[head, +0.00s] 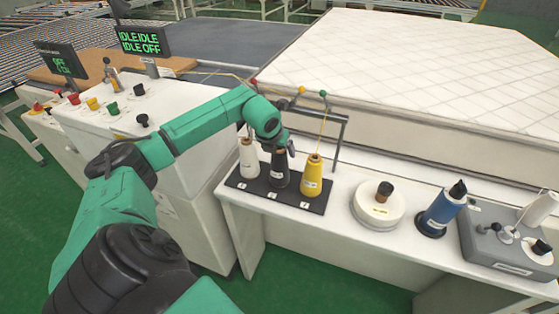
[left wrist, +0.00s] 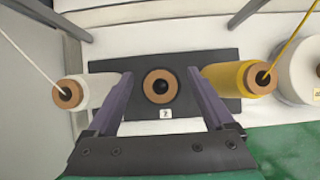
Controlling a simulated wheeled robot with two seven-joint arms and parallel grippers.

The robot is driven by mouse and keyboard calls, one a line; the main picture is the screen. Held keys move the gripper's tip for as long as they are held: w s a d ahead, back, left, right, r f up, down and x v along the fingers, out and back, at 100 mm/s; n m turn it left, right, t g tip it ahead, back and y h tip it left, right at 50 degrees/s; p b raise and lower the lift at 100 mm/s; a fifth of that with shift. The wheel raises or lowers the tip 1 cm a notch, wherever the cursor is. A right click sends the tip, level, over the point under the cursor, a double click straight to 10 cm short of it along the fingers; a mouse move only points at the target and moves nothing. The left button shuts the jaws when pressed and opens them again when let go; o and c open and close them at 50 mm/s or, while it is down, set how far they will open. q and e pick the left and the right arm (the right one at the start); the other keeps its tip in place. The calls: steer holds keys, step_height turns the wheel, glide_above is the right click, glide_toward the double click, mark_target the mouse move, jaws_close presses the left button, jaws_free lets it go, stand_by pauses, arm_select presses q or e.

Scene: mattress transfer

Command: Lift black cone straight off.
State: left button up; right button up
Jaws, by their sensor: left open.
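The black cone (head: 279,175) stands upright on a dark tray (head: 238,183), between a white cone (head: 248,162) and a yellow cone (head: 311,181). My left gripper (head: 281,147) is above the black cone, open and pointing down; its wrist partly covers the cone's top. In the left wrist view, the black cone shows end-on as a tan ring (left wrist: 148,86) with a dark hole, centred between the two open fingers (left wrist: 163,76). How far the fingers reach down beside it is hard to tell. My right gripper is out of view.
In the wrist view, the white cone (left wrist: 92,92) and yellow cone (left wrist: 226,78) flank the fingers closely, with threads rising from them. A dark thread frame (head: 341,145) stands behind. A round white pad (head: 366,211) and blue spool (head: 438,212) are to the right.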

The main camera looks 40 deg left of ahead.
arm_select(q)
steer(key=shift+s+r, duration=0.1)
jaws_close()
steer(key=shift+r, duration=0.15)
step_height(320, 180, up, 20)
steer(key=b, duration=0.1)
